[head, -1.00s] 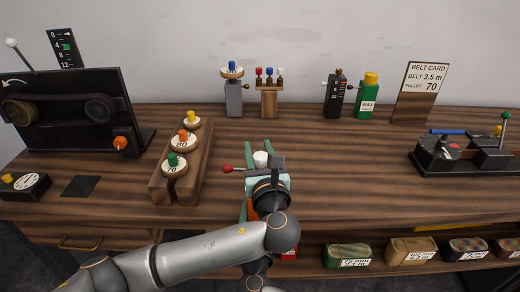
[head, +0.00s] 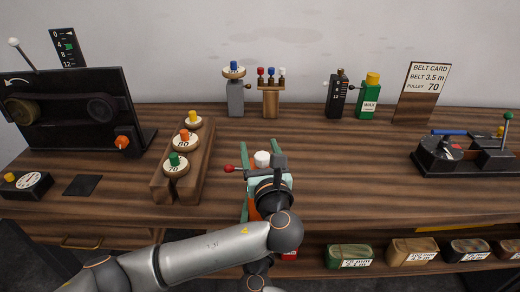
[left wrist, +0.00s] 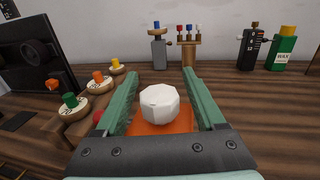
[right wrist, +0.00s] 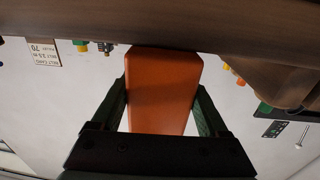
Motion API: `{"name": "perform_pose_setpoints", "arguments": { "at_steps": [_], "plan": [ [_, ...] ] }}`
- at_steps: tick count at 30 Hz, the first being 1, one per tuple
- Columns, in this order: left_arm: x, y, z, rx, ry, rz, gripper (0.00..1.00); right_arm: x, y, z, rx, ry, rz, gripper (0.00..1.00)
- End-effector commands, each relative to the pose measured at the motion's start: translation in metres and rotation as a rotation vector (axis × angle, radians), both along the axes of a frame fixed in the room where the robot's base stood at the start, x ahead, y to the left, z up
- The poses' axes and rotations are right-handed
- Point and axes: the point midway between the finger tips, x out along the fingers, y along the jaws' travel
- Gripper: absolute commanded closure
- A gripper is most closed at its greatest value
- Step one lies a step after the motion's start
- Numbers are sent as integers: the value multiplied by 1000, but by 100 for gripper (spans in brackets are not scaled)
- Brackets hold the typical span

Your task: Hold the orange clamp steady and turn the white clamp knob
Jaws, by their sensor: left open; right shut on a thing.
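The white clamp knob (head: 262,158) is a faceted cap standing at the front of the bench. In the left wrist view the knob (left wrist: 160,102) sits above an orange plate. My left gripper (head: 258,146) is open, its green fingers on either side of the knob with gaps visible. The orange clamp (right wrist: 162,88) fills the right wrist view as an orange block under the bench edge. My right gripper (right wrist: 160,95) is shut on it, one finger on each side. In the head view my left wrist hides most of the clamp.
A wooden rack (head: 188,172) of numbered pulleys stands to the left, near a black belt machine (head: 70,110). A red-ball lever (head: 229,168) lies just left of the knob. A black fixture (head: 462,155) stands at the right. The bench between is clear.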

Motion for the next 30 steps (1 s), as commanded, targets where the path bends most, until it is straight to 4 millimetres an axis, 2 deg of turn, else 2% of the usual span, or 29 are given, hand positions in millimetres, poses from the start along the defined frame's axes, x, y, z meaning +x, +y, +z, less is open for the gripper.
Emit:
{"name": "perform_pose_setpoints", "arguments": {
  "at_steps": [5, 15, 19, 24, 30],
  "plan": [
    [-14, -3, -1, -1, 2, -2, 29, -1, 0, -5, -1, 10, 1, 100],
    [-84, -17, -1, -1, 2, -5, 29, -1, 0, -5, -1, 10, 1, 100],
    [-104, -20, -1, -1, 1, -3, 29, -1, 0, -5, -1, 10, 1, 100],
    [-117, -22, 0, -1, 0, -1, 29, -1, 0, -5, -1, 10, 1, 100],
    [-119, -22, 0, 0, -1, -1, 29, -1, 0, -5, -1, 9, 0, 100]
  ]
}}
